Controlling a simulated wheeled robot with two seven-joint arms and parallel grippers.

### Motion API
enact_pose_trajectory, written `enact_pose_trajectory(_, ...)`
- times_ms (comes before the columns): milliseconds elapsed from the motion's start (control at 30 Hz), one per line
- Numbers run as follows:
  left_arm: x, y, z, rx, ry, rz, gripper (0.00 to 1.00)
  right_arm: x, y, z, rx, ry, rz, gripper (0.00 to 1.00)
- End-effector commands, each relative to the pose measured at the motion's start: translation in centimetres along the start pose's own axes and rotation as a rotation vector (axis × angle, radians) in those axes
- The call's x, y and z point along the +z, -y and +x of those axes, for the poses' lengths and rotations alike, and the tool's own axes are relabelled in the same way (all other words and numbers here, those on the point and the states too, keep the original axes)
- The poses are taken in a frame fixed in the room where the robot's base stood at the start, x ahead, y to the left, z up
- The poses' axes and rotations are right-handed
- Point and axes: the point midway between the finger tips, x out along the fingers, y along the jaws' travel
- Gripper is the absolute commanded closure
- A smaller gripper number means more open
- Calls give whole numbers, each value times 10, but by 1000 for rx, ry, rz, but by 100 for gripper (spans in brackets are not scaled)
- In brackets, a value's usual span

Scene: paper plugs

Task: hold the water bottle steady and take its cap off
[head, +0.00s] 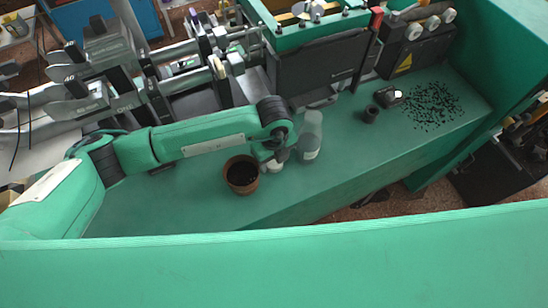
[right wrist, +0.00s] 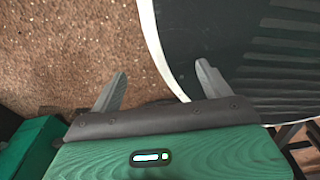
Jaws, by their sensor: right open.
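A clear, pale water bottle (head: 311,138) stands on the green bench near the middle of the head view. I cannot make out its cap at this size. My left gripper (head: 279,158) points down just left of the bottle. A gap or contact between its fingers and the bottle cannot be told, nor whether the fingers are open. My right gripper (right wrist: 161,85) is open and empty in the right wrist view, with brown floor and a dark rounded surface beyond it. It is not seen in the head view, and the bottle is not in the right wrist view.
A brown pot with dark filling (head: 241,175) and a small white object (head: 274,166) stand close to my left gripper. A small black cup (head: 371,113) and scattered black bits (head: 433,106) lie to the right. Machinery (head: 313,66) lines the back.

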Motion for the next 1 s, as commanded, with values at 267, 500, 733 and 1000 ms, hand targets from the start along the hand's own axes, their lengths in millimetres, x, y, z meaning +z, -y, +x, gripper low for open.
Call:
enact_pose_trajectory(267, 0, 0, -6, -1, 0, 0, 47, 2, 0, -2, 0, -1, 0, 20)
enact_pose_trajectory(500, 1, 1, -50, -4, 2, 2, 47, 9, 0, 8, 0, 17, 2, 20)
enact_pose_trajectory(733, 0, 1, -97, -3, 1, 1, 47, -14, -1, 10, 2, -9, 4, 20)
enact_pose_trajectory(1000, 0, 0, -122, 0, 1, 0, 47, -19, -6, 10, 7, -11, 2, 20)
